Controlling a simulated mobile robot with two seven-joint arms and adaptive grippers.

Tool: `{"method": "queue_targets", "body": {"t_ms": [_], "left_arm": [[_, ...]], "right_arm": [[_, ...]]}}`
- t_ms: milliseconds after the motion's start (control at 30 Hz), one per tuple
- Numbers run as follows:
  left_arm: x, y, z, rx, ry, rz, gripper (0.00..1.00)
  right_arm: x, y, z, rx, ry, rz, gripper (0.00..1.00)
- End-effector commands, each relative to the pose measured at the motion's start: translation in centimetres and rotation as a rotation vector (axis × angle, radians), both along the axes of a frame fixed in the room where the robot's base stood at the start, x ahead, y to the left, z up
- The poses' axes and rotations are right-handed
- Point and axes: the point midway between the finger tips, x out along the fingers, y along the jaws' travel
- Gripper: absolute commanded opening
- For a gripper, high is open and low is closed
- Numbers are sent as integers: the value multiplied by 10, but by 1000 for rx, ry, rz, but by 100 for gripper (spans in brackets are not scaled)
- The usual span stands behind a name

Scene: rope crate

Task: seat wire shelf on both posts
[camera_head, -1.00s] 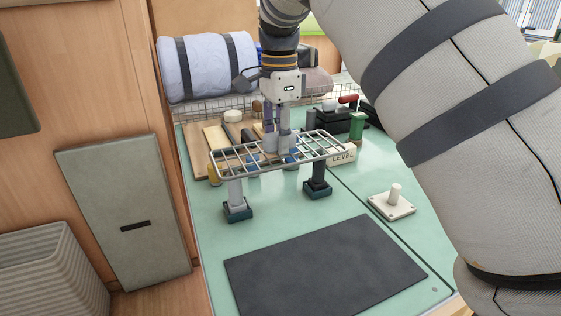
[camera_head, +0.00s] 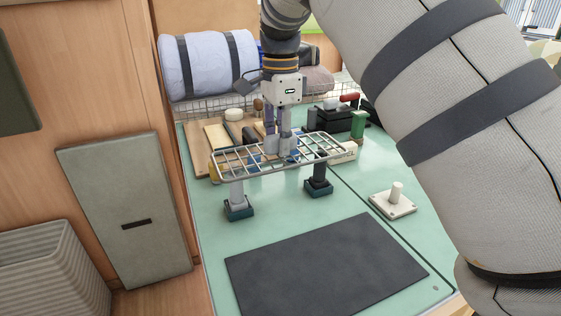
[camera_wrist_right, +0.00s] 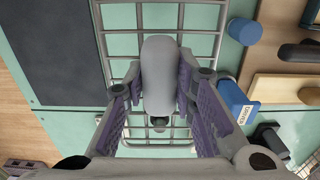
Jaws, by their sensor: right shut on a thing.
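The wire shelf (camera_head: 238,161), a pale metal grid, is held roughly level above the bench. My right gripper (camera_head: 281,150) comes down on its middle from above and is shut on it. In the right wrist view, the gripper (camera_wrist_right: 160,95) hangs over the shelf's bars (camera_wrist_right: 180,46), with a rounded grey piece between the fingers. My left gripper is out of view.
A dark mat (camera_head: 325,265) lies in front. A white plate with a peg (camera_head: 393,203) sits at right. Tools on a wooden board (camera_head: 199,160), a green block (camera_head: 358,124) and a wire basket crowd the back. The bench left of the mat is clear.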

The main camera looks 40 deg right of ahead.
Motion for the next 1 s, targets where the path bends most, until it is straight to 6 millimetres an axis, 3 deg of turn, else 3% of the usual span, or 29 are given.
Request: {"method": "queue_targets", "body": {"t_ms": [1000], "left_arm": [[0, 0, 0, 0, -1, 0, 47]], "right_arm": [[0, 0, -12, 0, -1, 0, 0]]}}
